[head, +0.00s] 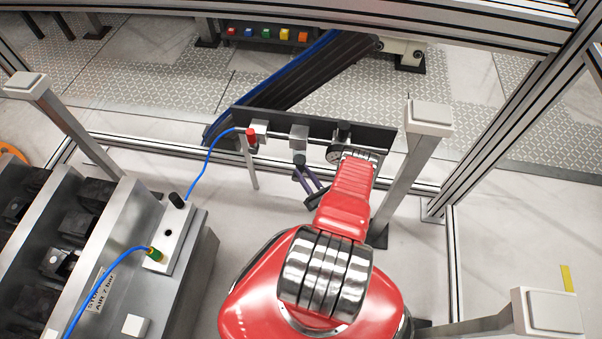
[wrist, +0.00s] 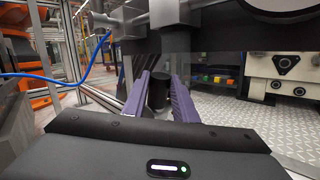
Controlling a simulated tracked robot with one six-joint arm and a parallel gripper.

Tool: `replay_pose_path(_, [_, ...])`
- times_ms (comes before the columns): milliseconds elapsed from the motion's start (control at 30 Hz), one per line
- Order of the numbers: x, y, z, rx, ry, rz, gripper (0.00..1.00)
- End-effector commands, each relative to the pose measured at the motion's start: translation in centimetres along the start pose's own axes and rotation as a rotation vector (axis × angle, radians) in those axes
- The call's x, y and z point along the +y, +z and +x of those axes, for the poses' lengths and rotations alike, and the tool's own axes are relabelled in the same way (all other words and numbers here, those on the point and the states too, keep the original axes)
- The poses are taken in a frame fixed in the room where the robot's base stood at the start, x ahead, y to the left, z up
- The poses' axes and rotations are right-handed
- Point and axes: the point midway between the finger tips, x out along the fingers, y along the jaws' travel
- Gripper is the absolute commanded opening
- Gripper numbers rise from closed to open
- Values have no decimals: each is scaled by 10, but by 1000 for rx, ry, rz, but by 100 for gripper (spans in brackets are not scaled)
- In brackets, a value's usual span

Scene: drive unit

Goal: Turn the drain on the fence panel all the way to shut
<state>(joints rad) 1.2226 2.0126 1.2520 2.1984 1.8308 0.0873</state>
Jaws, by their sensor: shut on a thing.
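The dark fence panel (head: 375,137) carries a row of air fittings. Below a grey block (head: 298,138) on it hangs the drain, a small black knob (head: 299,160). In the wrist view the drain is a black cylinder (wrist: 158,92) between the two purple fingers.
A blue hose (head: 209,155) runs to the grey machine at left. A post (head: 408,170) stands close right of my arm.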

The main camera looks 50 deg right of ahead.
Motion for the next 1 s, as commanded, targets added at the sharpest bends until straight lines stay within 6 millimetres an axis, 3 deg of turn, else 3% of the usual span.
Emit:
replay_pose_path(200, [-1,0,0,2,0,1,0])
replay_pose_path(233, [-1,0,0,3,0,1,27])
replay_pose_path(467, [-1,0,-1,1,-2,0,43])
replay_pose_path(800, [-2,0,-3,0,-3,0,44])
replay_pose_path(1000, [-2,0,-17,1,-5,1,44])
